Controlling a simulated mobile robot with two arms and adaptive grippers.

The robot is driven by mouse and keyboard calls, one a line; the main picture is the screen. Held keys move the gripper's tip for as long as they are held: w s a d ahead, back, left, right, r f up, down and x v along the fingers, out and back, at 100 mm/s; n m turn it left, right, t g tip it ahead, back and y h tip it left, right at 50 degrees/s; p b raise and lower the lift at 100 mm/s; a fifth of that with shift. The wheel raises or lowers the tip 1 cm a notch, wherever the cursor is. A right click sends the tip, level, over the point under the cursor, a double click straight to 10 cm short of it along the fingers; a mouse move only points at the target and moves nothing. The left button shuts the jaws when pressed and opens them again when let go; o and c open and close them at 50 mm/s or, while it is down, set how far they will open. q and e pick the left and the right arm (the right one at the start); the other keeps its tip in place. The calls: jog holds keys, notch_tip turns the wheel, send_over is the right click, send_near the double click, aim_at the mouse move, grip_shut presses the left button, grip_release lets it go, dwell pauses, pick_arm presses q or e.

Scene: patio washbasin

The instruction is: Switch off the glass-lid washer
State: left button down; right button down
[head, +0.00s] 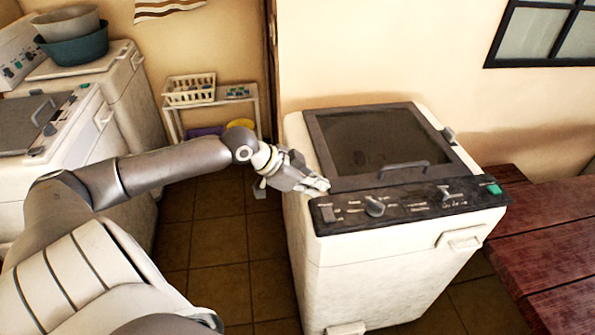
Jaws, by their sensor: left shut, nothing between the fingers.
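The glass-lid washer (330,270) stands right of centre in the head view. Its dark glass lid (375,140) is closed, with a bar handle along its front edge. Its black control panel (425,205) runs along the front of the top and carries a grey knob (375,206), a second control further right and a green piece at the right end. My left gripper (325,185) is shut and empty. Its fingertips are at the left end of the panel, left of the knob. I cannot tell whether they touch the panel. My right gripper is out of view.
Other washers (75,130) stand at the left, one with basins (75,45) on top. A small shelf (250,100) with a white basket (190,90) stands against the back wall. A red-brown wooden table (545,235) is close on the washer's right. Tiled floor (215,260) is clear between the washers.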

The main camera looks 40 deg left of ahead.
pick_arm(q)
jog(key=shift+w+a+p+v, duration=0.1)
jog(key=shift+p+v, duration=0.15)
jog(key=shift+v, duration=1.15)
jog(key=shift+w+a+p+v, duration=0.1)
jog(key=shift+p+v, duration=0.1)
jog(key=shift+v, duration=1.2)
